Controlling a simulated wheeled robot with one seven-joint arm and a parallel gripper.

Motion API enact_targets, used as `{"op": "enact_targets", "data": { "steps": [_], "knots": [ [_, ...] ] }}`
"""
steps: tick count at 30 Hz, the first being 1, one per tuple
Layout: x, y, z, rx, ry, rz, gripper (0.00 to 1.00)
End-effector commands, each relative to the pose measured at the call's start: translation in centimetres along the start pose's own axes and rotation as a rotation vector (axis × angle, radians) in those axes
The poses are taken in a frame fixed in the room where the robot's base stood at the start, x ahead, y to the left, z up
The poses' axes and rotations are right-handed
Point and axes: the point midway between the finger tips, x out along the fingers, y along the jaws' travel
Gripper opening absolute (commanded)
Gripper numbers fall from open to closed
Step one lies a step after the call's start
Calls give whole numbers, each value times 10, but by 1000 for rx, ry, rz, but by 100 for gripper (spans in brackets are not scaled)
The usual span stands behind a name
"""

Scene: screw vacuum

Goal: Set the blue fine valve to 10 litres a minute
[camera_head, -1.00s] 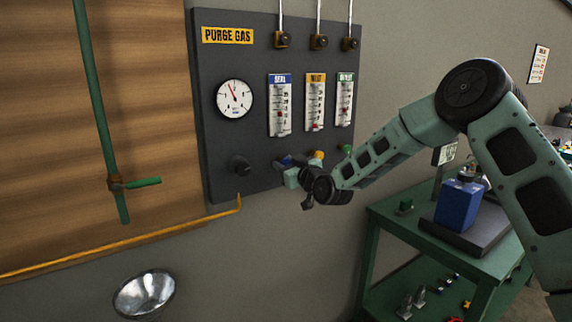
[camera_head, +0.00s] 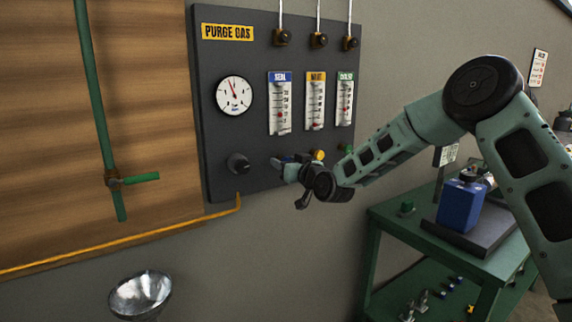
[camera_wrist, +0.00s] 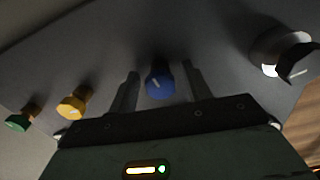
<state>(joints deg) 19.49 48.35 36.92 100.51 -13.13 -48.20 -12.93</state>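The blue fine valve (camera_wrist: 160,82) is a small round knob with a pale mark on the dark panel. My gripper (camera_wrist: 160,75) is open, with one finger on each side of the knob and a visible gap at both sides. In the head view my gripper (camera_head: 281,162) is at the panel's lower part and hides most or all of the blue knob. Above it is the blue-headed flow meter (camera_head: 279,104), a white scale with a small red float in its lower half; the numbers are too small to read surely.
A yellow knob (camera_wrist: 72,104) and a green knob (camera_wrist: 22,118) sit left of the blue one in the wrist view; a larger dark knob (camera_wrist: 283,52) is at right. A dial gauge (camera_head: 234,95) is on the panel. A green table (camera_head: 395,215) stands at right.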

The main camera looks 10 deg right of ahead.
Motion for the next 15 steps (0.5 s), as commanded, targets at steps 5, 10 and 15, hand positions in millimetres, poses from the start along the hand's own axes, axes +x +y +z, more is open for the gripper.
{"op": "enact_targets", "data": {
  "steps": [5,10,15],
  "knots": [
    [0,0,0,-1,0,0,52],
    [-2,0,0,-1,1,0,52],
    [-21,1,1,-3,0,0,52]
  ]
}}
